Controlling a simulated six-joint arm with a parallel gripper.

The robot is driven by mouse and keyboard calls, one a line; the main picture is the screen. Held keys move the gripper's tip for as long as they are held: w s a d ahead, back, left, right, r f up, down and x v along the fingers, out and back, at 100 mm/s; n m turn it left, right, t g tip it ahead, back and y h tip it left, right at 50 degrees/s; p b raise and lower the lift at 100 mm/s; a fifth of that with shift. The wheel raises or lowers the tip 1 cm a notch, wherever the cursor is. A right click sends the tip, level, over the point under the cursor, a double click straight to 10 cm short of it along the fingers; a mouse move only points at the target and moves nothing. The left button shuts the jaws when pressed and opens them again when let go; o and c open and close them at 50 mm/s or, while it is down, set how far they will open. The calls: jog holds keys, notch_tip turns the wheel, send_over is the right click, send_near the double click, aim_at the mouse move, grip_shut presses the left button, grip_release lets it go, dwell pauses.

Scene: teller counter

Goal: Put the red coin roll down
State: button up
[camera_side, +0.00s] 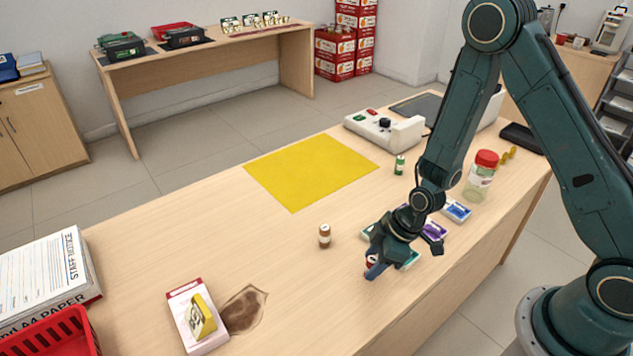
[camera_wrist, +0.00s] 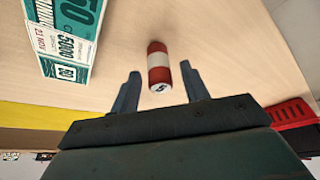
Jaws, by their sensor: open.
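The red coin roll (camera_wrist: 159,67), red with a white band and a dark mark on its near end, lies between my two fingers in the wrist view. Gaps show on both sides, so neither finger appears to touch it. In the side view the red coin roll (camera_side: 370,261) is low at the counter top, largely hidden by my gripper. My gripper (camera_side: 375,271) is open around it, close to the counter's front edge. I cannot tell for sure whether the roll's lower end touches the wood (camera_side: 290,270).
Green banknotes (camera_wrist: 62,40) lie beside the gripper; purple (camera_side: 434,229) and blue (camera_side: 457,208) ones lie further right. A brown roll (camera_side: 324,236), green roll (camera_side: 399,165) and red-lidded jar (camera_side: 481,177) stand nearby. The yellow mat (camera_side: 310,170) is bare. A boxed item (camera_side: 197,318) lies front left.

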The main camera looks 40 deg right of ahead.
jog(key=v, duration=0.9)
jog(key=shift+r, duration=0.3)
jog(key=shift+s+d, duration=0.15)
dwell(0.4)
jog(key=s+d+r+m+t+h, duration=0.1)
jog(key=s+r+m, duration=0.1)
jog(key=r, duration=0.5)
jog(key=s+d+r+m+h, duration=0.1)
jog(key=s+r, duration=0.1)
jog(key=r, duration=0.5)
jog(key=s+d+r+m+t+h, duration=0.1)
jog(key=s+d+r+m, duration=0.1)
jog(key=s+r+m, duration=0.4)
jog(key=shift+s+r, duration=2.3)
jog(key=shift+s, duration=0.35)
